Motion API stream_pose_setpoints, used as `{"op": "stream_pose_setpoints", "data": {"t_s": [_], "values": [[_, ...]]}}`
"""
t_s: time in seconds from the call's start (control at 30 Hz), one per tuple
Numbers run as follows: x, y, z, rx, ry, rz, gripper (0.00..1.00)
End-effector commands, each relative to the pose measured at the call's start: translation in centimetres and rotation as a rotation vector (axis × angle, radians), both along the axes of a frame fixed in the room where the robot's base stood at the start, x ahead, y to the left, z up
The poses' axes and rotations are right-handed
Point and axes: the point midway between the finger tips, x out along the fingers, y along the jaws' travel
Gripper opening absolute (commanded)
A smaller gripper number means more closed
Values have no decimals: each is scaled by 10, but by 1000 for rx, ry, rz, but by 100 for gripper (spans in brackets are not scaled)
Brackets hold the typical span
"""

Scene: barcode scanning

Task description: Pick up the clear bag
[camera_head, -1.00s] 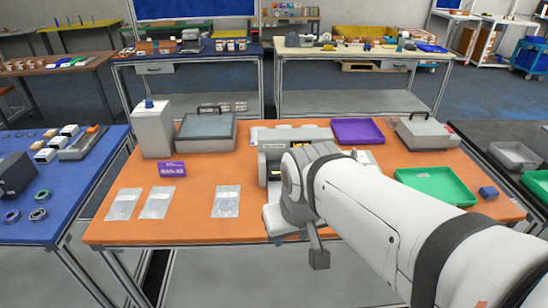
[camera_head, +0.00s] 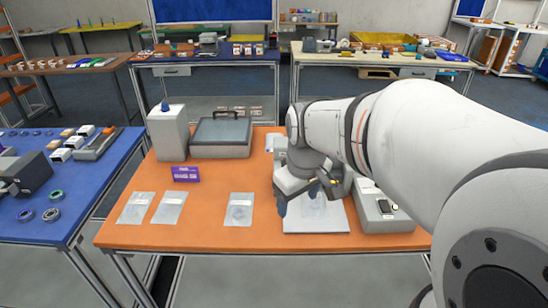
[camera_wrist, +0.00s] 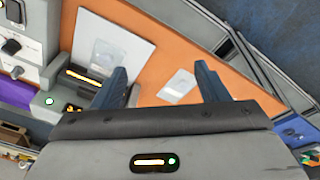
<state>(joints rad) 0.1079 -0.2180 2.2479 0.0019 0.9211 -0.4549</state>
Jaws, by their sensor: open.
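Several flat clear bags lie on the orange table. In the head view, one is at far left (camera_head: 136,208), one beside it (camera_head: 169,208), and one nearer my gripper (camera_head: 239,209). Another clear bag seems to lie on a white plate (camera_head: 338,222); in the wrist view it shows on that plate (camera_wrist: 103,54). My gripper (camera_head: 298,200) is open above the plate, fingers pointing down. In the wrist view, a clear bag (camera_wrist: 180,84) on the orange surface shows between the open fingers (camera_wrist: 162,84), apart from them. Nothing is held.
A grey machine (camera_head: 385,218) with a dark handheld device stands right of the plate. A white box (camera_head: 168,132), a grey case (camera_head: 220,136) and a purple sign (camera_head: 185,174) stand behind the bags. A blue table (camera_head: 40,235) is at left. My arm hides the table's right side.

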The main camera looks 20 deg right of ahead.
Motion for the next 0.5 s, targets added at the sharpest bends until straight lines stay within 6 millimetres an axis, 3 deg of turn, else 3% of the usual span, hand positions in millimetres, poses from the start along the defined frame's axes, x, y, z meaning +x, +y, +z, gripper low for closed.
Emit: {"op": "stream_pose_setpoints", "data": {"t_s": [0.1,0.3,0.5], "values": [[46,-23,-16,-25,53,142,68],[113,-67,-55,-48,125,393,68],[154,-104,-97,-49,172,587,68]]}}
